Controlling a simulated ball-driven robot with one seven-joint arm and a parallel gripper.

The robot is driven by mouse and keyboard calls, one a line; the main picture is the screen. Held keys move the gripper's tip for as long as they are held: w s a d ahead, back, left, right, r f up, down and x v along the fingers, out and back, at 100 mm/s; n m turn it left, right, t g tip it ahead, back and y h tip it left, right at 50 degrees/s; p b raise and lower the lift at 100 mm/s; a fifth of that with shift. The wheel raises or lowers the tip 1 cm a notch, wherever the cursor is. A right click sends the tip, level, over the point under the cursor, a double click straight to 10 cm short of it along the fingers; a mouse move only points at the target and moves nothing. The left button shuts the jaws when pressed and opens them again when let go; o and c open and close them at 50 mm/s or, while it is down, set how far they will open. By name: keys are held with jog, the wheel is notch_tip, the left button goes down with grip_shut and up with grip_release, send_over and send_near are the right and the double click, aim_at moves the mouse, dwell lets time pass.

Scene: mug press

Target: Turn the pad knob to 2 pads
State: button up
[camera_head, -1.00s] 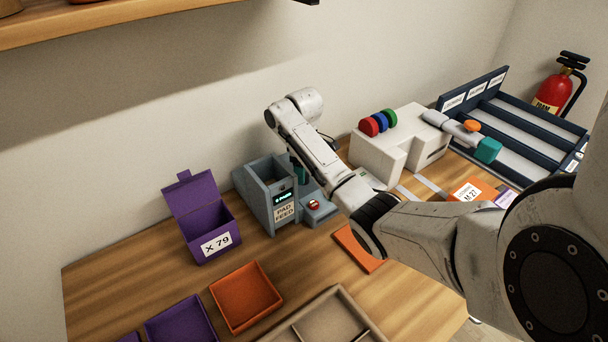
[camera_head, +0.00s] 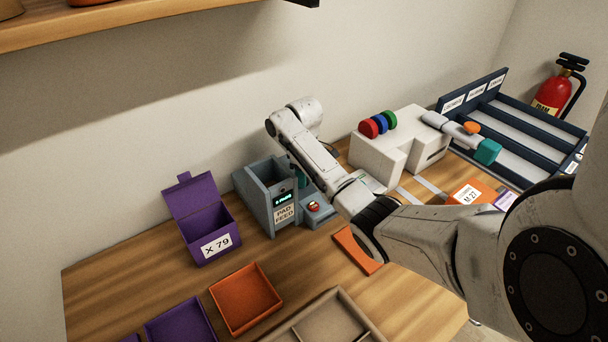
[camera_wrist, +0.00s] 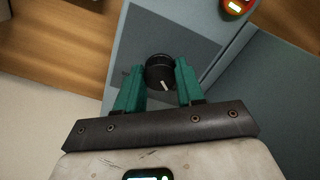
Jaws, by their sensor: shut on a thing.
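The pad knob (camera_wrist: 160,73) is a round black knob with a white pointer line, on the grey-blue side of the pad feed machine in the wrist view. My gripper (camera_wrist: 159,82) has teal fingers on either side of the knob and is shut on it. The pointer slants toward the lower right of the wrist picture. In the head view the pad feed machine (camera_head: 256,205) stands on the table with a small lit display (camera_head: 283,197), too small to read surely. The knob is hidden there behind the machine and my arm.
A red button (camera_head: 314,207) sits on the machine's front base. A purple box labelled X 79 (camera_head: 208,226) stands left of it, with an orange tray (camera_head: 245,298) in front. A white press (camera_head: 400,140) stands to the right, close to my arm.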

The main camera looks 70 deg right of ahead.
jog(key=shift+c, duration=0.7)
jog(key=shift+r+p, duration=0.1)
jog(key=shift+p, duration=0.25)
jog(key=m+p, duration=0.2)
jog(key=m, duration=0.1)
jog(key=shift+w+a+r, duration=0.1)
jog(key=m+p, duration=0.2)
jog(key=m, duration=0.1)
jog(key=shift+m, duration=0.3)
jog(key=shift+m+p, duration=0.75)
jog(key=shift+m, duration=0.75)
jog(key=o, duration=1)
jog(key=shift+f, duration=0.2)
